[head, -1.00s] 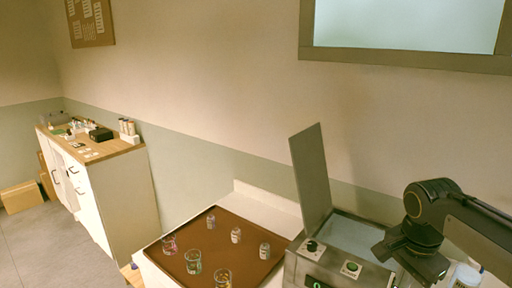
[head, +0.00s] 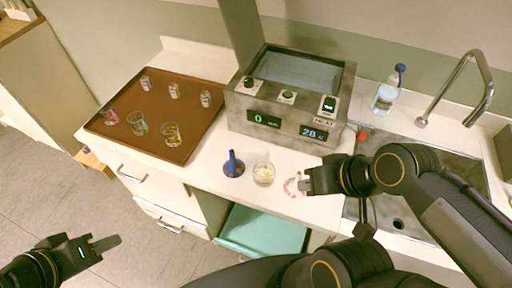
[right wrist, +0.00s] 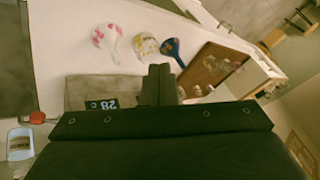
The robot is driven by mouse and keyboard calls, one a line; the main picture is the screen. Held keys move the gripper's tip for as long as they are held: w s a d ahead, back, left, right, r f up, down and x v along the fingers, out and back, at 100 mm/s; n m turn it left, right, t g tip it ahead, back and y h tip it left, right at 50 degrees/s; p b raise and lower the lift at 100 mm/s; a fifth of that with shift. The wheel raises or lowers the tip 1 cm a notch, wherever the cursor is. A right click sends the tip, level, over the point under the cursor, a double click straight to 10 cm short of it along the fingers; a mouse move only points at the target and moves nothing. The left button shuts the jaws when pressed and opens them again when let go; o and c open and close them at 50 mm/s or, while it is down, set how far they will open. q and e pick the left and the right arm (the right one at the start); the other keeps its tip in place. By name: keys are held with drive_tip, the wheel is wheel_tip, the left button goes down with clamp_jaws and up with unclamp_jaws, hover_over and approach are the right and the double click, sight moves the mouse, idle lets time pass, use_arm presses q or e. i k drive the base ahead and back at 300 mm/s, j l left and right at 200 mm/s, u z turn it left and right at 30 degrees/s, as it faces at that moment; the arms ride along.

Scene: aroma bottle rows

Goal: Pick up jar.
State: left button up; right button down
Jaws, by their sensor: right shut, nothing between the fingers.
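Several glass containers stand on the brown tray (head: 190,147), including a pink one (head: 110,117), a greenish one (head: 137,123) and an amber one (head: 171,133). My right gripper (head: 305,183) is shut and empty, right of the jar and beside a pink-and-white item (head: 292,186). My left gripper (head: 106,243) is at the lower left, away from the counter, seen edge-on.
A wash bottle (head: 385,97), sink (head: 425,165) and faucet (head: 470,75) are at the right. Small labelled bottles (head: 174,90) line the tray's back.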

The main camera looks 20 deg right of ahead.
sight(264, 171)
drive_tip(key=i+j+z, duration=0.15)
drive_tip(key=j+z, duration=0.15)
drive_tip(key=i+j+z, duration=0.1)
drive_tip(key=j+z, duration=0.2)
drive_tip(key=j, duration=0.2)
drive_tip(key=j+z, duration=0.3)
drive_tip(key=j, duration=0.15)
